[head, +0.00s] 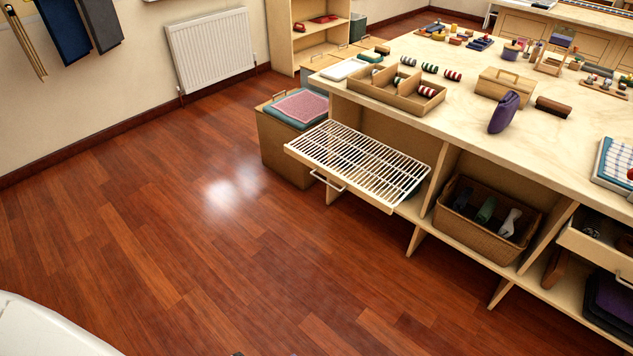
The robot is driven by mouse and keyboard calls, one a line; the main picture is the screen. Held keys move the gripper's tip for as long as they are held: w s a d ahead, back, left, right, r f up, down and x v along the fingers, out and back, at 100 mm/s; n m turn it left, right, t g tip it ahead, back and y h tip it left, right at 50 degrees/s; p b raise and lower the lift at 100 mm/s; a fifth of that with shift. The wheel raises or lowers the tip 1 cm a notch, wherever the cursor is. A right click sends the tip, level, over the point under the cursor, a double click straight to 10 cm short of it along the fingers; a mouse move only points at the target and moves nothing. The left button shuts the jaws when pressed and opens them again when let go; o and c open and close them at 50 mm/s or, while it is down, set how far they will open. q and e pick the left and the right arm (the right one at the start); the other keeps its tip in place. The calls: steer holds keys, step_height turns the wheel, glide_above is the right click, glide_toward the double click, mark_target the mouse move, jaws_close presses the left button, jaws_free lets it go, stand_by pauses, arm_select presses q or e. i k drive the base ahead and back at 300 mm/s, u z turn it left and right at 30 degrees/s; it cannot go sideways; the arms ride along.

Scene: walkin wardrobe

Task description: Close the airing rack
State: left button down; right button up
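The airing rack (358,162) is a white wire grid in a pale wooden frame. It is pulled out from the left bay of the wooden island and juts over the floor. A light handle (327,181) is on its front edge. The grid looks empty. Neither of my grippers shows in the head view.
A wooden box with folded towels (283,140) stands at the rack's left. A wicker basket (452,226) fills the bay to the right, and a drawer (597,242) at far right is partly out. The island top (450,95) carries many small items. The wooden floor (200,240) in front is clear.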

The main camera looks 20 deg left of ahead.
mark_target(386, 207)
steer(key=u, duration=0.75)
steer(key=i, duration=0.65)
steer(key=u, duration=0.5)
steer(key=i, duration=0.8)
steer(key=z, duration=0.4)
